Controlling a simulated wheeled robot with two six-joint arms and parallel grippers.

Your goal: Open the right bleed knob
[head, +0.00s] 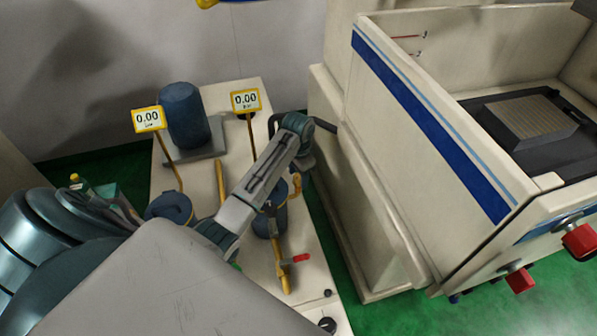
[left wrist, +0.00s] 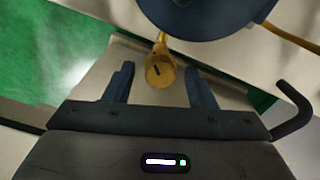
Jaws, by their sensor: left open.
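The right bleed knob is a small yellow knob with a dark slot-like mark, seen in the left wrist view (left wrist: 158,72) on a stem below the right blue filter housing (left wrist: 205,14). In the head view the knob (head: 296,184) shows small beside the right housing (head: 265,222), which my left forearm partly covers. My left gripper (head: 302,168) is beside the housing; its jaws are mostly hidden in the head view. In the left wrist view the gripper (left wrist: 161,80) is open, one finger on each side of the knob, with a gap on both sides. My right gripper is not in view.
A white bench (head: 205,180) carries a left blue housing (head: 170,207), a dark blue cylinder (head: 185,115), yellow pipes and a red-handled valve (head: 300,257). Two signs (head: 148,119) (head: 245,100) read 0.00. The cream machine (head: 375,190) stands close on the right, with a narrow green floor gap.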

